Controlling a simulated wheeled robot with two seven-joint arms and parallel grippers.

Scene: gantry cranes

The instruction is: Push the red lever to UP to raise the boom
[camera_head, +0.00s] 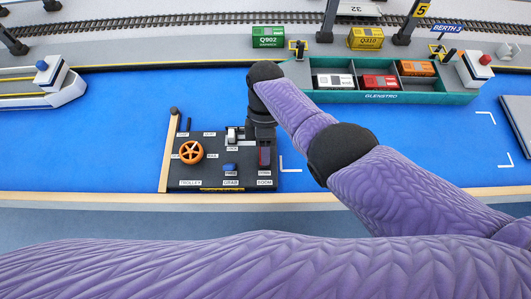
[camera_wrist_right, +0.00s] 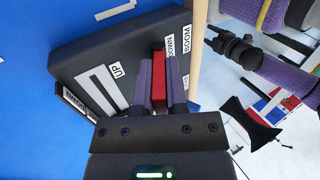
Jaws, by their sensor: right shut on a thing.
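The red lever (camera_wrist_right: 158,78) stands between the two fingers of my right gripper (camera_wrist_right: 159,68) in the right wrist view, and the fingers are shut on it. It is beside the DOWN label (camera_wrist_right: 171,45). The UP label (camera_wrist_right: 115,70) lies further left on the dark control panel (camera_wrist_right: 135,40). In the head view my right gripper (camera_head: 264,154) reaches down over the right side of the control panel (camera_head: 210,176), above the BOOM label (camera_head: 265,182). There the arm and fingers mostly hide the lever. My left gripper is out of view.
The panel also carries an orange wheel (camera_head: 191,152), a blue button (camera_head: 230,167) and a grey knob (camera_head: 232,133). A wooden strip (camera_head: 169,150) runs along its left side. A green barge (camera_head: 440,97) with containers lies behind, beyond blue water.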

